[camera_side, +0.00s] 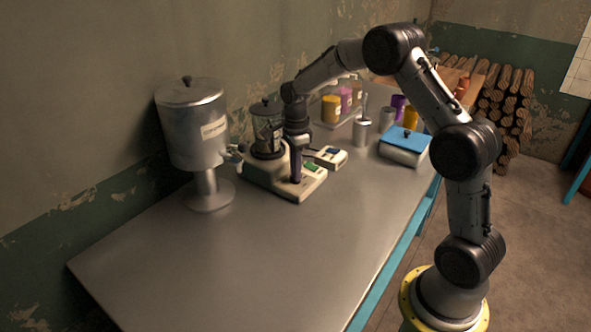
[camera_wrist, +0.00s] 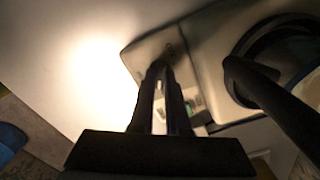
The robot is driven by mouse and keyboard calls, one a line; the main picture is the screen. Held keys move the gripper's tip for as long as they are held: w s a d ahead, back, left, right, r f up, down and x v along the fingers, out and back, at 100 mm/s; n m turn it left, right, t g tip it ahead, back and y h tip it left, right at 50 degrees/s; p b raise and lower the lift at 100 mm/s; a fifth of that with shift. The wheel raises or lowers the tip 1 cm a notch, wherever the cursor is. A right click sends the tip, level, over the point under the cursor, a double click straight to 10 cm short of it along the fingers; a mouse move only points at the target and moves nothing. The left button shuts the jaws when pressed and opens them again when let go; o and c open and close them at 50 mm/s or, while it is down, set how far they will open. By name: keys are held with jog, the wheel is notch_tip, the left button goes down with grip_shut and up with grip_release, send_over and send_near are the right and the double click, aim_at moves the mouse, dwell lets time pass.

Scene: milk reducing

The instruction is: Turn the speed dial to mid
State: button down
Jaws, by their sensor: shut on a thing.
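The mixer has a cream base (camera_side: 262,178) and a dark-lidded clear jar (camera_side: 268,130) on it, and stands on the table. A green part (camera_side: 311,168) shows on its base panel. In the wrist view the base (camera_wrist: 200,60) lies under my fingers, with the jar's dark handle (camera_wrist: 270,95) at right. My gripper (camera_side: 296,179) points down at the front of the base. In the wrist view its fingertips (camera_wrist: 163,66) are close together, shut on the speed dial at the panel. The dial is mostly hidden by the fingers, and its setting cannot be read.
A metal dispenser (camera_side: 193,125) stands left of the mixer. A small white device (camera_side: 330,157) lies behind the base. Metal cups (camera_side: 362,131), a rack of coloured jars (camera_side: 345,100) and a blue-topped box (camera_side: 405,145) are farther back. The near table (camera_side: 230,265) is clear.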

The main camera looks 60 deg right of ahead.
jog(key=shift+r, duration=0.1)
jog(key=c, duration=0.9)
grip_release()
notch_tip(320, 180, up, 14)
